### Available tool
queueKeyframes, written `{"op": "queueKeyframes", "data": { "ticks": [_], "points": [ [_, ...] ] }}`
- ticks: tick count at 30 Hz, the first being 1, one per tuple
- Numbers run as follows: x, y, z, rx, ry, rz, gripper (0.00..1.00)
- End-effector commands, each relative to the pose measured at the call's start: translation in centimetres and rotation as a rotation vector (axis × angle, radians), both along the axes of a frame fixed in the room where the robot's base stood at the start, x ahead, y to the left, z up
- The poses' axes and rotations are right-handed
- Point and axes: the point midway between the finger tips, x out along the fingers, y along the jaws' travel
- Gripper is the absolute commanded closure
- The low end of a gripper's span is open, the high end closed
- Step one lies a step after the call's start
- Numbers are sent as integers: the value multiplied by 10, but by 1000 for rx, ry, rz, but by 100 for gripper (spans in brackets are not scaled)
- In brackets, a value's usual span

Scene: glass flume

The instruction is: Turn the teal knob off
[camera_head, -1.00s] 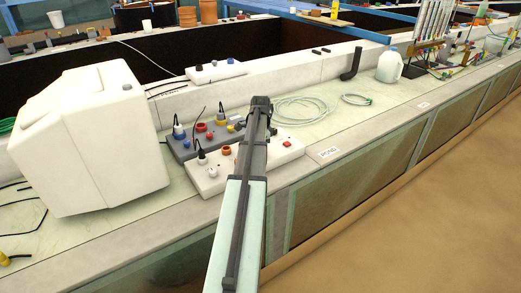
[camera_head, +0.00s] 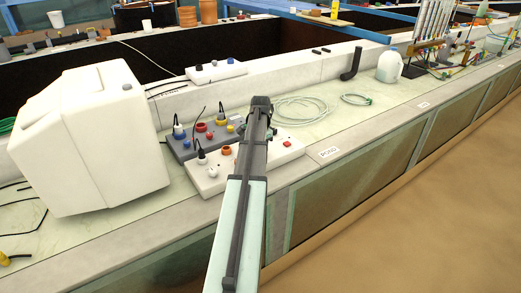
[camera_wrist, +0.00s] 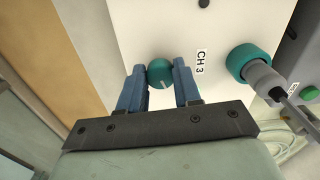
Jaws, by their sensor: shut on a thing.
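The teal knob (camera_wrist: 158,68) stands on a white panel (camera_wrist: 200,25) in the wrist view, next to a label reading CH 3. A short pale mark shows on its side facing my gripper. My gripper (camera_wrist: 160,80) has its two blue fingers on either side of the knob and is shut on it. In the head view my arm reaches over the white box (camera_head: 206,184), and the knob is hidden behind my arm and gripper.
A teal socket ring (camera_wrist: 239,62) with a grey plug and cable sits right of the knob. A grey box (camera_head: 180,148) with coloured knobs and plugs lies behind the white box. A large white container (camera_head: 95,140) stands to the left. Coiled tubing (camera_head: 308,108) lies to the right.

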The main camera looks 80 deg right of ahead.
Motion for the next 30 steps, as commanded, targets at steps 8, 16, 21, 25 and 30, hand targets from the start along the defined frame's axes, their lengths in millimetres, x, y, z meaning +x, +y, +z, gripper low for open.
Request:
{"op": "queueKeyframes", "data": {
  "ticks": [8, 16, 21, 25, 30],
  "points": [
    [-1, 0, 0, 0, 0, 263, 98],
    [-2, 0, 0, 0, 0, 520, 98],
    [-2, 0, 0, 0, 0, 682, 98],
    [-2, 0, 1, 0, 0, 803, 98],
    [-3, 0, 1, -1, 1, 949, 98]
  ]
}}
